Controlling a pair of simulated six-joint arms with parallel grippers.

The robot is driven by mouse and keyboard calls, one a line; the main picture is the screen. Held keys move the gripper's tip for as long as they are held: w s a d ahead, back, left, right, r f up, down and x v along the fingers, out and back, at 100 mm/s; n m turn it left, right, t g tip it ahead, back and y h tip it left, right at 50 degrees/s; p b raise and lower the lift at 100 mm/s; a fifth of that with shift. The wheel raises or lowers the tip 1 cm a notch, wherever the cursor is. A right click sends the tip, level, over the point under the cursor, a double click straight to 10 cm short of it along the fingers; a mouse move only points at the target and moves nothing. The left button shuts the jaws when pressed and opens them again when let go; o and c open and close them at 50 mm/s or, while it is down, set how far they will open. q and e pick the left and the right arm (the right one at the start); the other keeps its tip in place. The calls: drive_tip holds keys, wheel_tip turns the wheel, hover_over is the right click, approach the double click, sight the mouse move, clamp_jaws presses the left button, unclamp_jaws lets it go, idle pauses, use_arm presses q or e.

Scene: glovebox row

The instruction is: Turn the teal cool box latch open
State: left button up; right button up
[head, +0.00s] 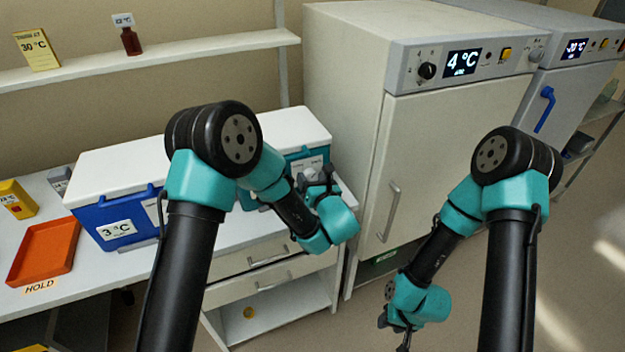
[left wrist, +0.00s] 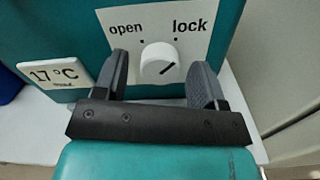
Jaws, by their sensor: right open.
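The teal cool box (head: 292,158) stands on the bench under a white lid, partly hidden behind my left arm. In the left wrist view its front (left wrist: 60,30) carries a white plate marked "open" and "lock" with a round white latch knob (left wrist: 158,63). The knob's dark line slants up to the right, on the lock side. My left gripper (left wrist: 162,60) is open, one finger on each side of the knob; gaps show, and I cannot tell its depth over the knob. In the head view the left gripper (head: 318,180) hides the knob. My right gripper (head: 396,338) hangs low, open and empty.
A blue cool box (head: 92,218) stands left of the teal one, with an orange tray (head: 45,250) further left. A tall incubator (head: 440,150) showing 4 °C stands close on the right. Drawers (head: 255,258) are below the bench. Floor is clear at right.

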use_arm(q)
drive_tip(key=c, duration=0.9)
drive_tip(key=shift+n, duration=0.3)
drive_tip(key=n, duration=0.8)
drive_tip(key=shift+n, duration=0.3)
drive_tip(key=n, duration=0.4)
drive_tip(key=shift+n, duration=2.4)
